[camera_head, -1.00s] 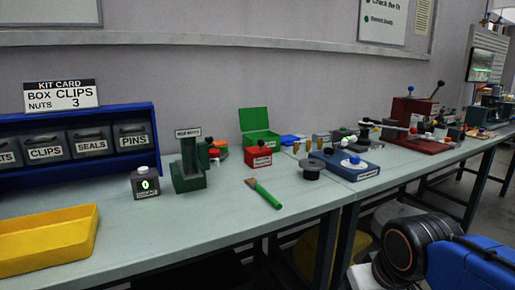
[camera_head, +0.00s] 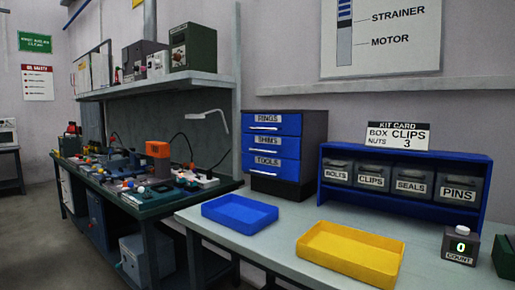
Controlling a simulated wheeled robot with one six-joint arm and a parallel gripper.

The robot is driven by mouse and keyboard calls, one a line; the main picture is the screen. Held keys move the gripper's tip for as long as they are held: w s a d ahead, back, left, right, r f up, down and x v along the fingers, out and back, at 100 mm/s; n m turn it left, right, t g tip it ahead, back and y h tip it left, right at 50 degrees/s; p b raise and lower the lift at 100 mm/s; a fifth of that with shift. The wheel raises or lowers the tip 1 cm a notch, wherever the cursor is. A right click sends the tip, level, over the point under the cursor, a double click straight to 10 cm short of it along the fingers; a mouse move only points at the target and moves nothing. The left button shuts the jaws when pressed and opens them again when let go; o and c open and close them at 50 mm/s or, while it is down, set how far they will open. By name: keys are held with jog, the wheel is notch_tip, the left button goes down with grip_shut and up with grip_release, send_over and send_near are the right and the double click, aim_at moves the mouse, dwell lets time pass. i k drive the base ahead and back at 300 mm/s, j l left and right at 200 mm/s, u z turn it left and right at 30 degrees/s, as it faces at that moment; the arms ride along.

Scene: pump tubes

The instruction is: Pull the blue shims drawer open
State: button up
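The blue shims drawer (camera_head: 271,148) is the middle one of three blue drawers in a dark cabinet (camera_head: 316,130) at the back of the pale bench. It looks shut, its front in line with the drawers above and below. It has a white label and a light bar handle. The top drawer (camera_head: 271,122) also looks shut, and so does the tools drawer (camera_head: 271,169) at the bottom. My gripper is not in this view.
A blue tray (camera_head: 240,222) and a yellow tray (camera_head: 350,270) stand on the bench in front of the cabinet. A blue rack (camera_head: 400,205) of labelled bins is to its right, with a counter (camera_head: 461,246) farther right. A cluttered dark green bench (camera_head: 120,205) is at left.

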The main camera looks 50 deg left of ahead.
aim_at(288, 146)
jog(key=j+u, duration=0.1)
jog(key=u, duration=1.65)
